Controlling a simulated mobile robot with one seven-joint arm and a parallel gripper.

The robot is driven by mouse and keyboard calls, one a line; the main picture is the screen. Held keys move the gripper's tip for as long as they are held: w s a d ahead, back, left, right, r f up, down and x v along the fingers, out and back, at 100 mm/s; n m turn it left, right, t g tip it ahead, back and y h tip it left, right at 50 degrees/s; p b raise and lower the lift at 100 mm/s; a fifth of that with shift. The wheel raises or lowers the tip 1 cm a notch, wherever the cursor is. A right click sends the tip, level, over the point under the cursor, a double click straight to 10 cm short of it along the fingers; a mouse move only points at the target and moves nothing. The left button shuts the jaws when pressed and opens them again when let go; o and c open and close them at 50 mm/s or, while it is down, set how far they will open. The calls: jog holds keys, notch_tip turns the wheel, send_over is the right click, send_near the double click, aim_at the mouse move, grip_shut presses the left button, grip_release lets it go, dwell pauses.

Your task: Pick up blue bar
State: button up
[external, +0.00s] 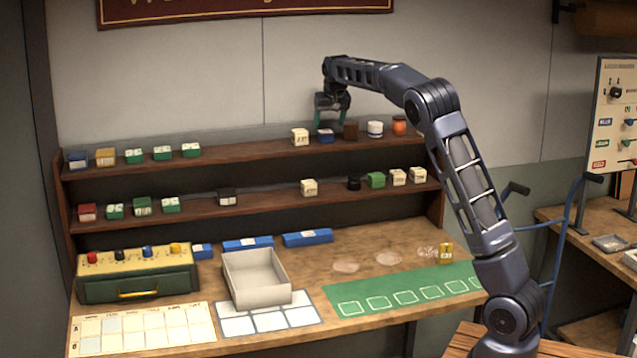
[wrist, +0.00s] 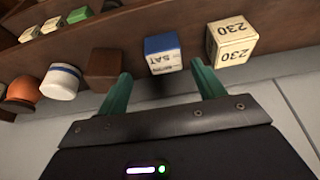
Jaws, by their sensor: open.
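My gripper (external: 331,108) is open at the upper shelf, pointing at a small blue block with a white lettered label (external: 326,137). In the wrist view the open green fingers (wrist: 161,72) stand either side of this blue block (wrist: 163,53), with nothing held; I cannot tell whether the tips reach past its front. Long blue bars lie on the table below: one behind the tray (external: 248,243), one to its right (external: 308,238), and a shorter blue piece (external: 202,251) by the green box. The gripper is well above these.
A cream "230" block (wrist: 231,41) and a dark brown block (wrist: 104,68) flank the blue block closely. A white jar (wrist: 62,80) and an orange pot (wrist: 25,92) stand farther along the upper shelf (external: 240,152). An empty grey tray (external: 262,300) sits on the table.

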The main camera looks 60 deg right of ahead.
aim_at(326, 131)
jog(key=x, duration=0.5)
jog(key=shift+w+a, duration=0.2)
jog(key=shift+w, duration=0.05)
jog(key=c, duration=1.1)
jog(key=shift+o, duration=0.2)
